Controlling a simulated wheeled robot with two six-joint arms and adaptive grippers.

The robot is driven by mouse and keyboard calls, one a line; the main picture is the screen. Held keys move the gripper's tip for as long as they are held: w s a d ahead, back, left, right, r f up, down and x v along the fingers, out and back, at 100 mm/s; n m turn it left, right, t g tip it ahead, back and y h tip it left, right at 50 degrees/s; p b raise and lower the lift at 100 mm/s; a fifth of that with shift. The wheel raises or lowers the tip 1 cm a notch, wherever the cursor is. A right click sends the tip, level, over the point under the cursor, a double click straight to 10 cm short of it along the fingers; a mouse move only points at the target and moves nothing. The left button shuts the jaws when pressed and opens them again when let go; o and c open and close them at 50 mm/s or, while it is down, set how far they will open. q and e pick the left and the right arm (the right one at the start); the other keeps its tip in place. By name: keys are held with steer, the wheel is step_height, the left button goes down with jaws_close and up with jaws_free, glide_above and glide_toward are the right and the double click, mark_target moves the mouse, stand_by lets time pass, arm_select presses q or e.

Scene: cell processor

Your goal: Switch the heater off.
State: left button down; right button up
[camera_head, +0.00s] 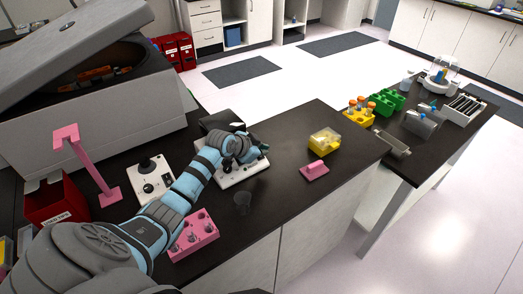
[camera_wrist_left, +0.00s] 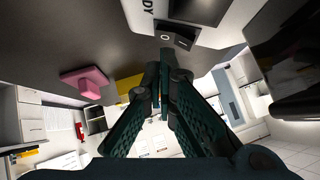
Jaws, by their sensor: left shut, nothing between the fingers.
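The heater, a white box (camera_head: 238,178) with a dark top part, stands on the dark bench beneath my left gripper, which hides much of it. In the left wrist view the heater (camera_wrist_left: 208,38) shows lettering ending in "DY" and a black rocker switch (camera_wrist_left: 176,38) with a round mark on one half. My left gripper (camera_head: 247,151) is shut and empty. In the left wrist view its fingertips (camera_wrist_left: 165,62) are just below the switch in the picture; I cannot tell whether they touch it. My right gripper is not in view.
A yellow box (camera_head: 324,141) and pink block (camera_head: 314,171) lie right of the heater. Bench between them and the front edge is clear.

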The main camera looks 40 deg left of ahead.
arm_select(q)
steer(key=shift+r, duration=0.1)
steer(key=shift+d+r+p, duration=0.1)
steer(key=shift+r+p, duration=0.2)
steer(key=shift+p, duration=0.1)
steer(key=d+p+v, duration=0.1)
steer(key=d+v, duration=0.2)
steer(key=v, duration=0.9)
steer(key=shift+w+r, duration=0.15)
steer(key=shift+r, duration=0.35)
